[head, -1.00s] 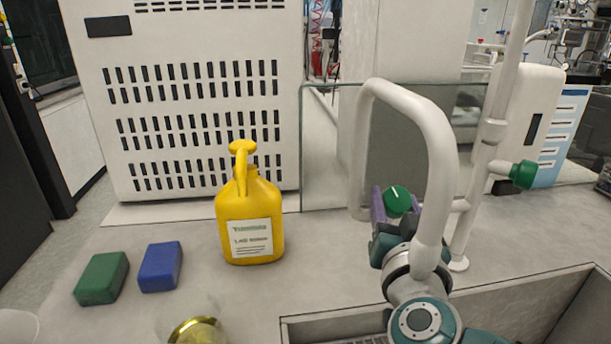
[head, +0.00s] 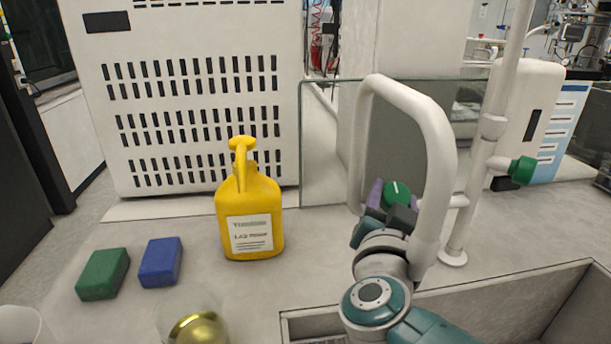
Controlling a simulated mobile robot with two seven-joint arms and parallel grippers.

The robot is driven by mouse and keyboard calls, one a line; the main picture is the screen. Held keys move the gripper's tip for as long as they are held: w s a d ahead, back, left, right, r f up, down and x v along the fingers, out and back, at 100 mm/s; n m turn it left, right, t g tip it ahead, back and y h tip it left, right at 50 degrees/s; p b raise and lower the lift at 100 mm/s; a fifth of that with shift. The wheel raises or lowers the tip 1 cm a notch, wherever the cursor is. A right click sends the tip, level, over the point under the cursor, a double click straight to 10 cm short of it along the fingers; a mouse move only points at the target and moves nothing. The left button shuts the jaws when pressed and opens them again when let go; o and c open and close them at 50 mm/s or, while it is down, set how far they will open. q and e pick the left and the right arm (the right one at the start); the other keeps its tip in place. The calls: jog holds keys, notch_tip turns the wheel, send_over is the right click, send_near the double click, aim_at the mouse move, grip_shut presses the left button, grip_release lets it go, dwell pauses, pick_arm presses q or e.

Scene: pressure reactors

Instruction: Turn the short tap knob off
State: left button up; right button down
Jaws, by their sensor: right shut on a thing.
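The short tap knob (head: 397,194) is a green round knob with a white line on its face. It sits low behind the big white curved tap spout (head: 436,150), at the sink's back edge. My right gripper (head: 388,200) is at this knob, with a purple fingertip on its left side and a dark finger part in front. It is shut on the knob; the far finger is partly hidden. The knob's white line points nearly straight up. My left gripper is not in view.
Another green knob (head: 522,170) sticks out from the tall white pipe (head: 487,150) at the right. A yellow bottle (head: 250,215), a blue block (head: 160,262) and a green block (head: 102,274) stand left. The sink (head: 520,300) is at the front right.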

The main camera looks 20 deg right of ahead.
jog(key=shift+c, duration=1.3)
grip_release()
jog(key=p+v, duration=0.1)
jog(key=v, duration=0.9)
jog(key=shift+w, duration=0.1)
